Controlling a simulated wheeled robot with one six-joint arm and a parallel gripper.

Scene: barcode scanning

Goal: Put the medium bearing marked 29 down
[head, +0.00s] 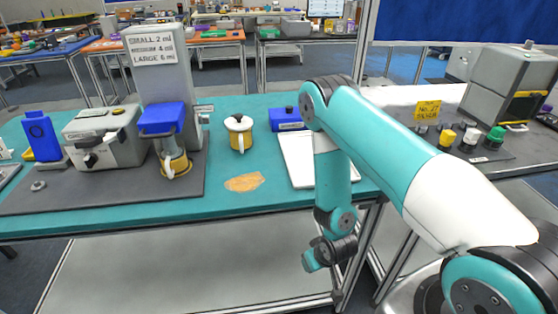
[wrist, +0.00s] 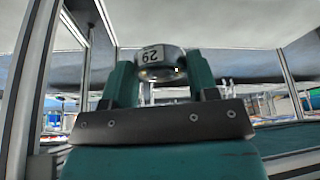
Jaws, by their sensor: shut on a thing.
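On the bench stand a grey machine (head: 160,75) with a size sign, a grey box (head: 103,135), a yellow-and-white pot (head: 239,132) and a white board (head: 297,160). A tan patch (head: 244,182) lies near the front edge. A grey side table (head: 510,150) holds several coloured-capped items.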

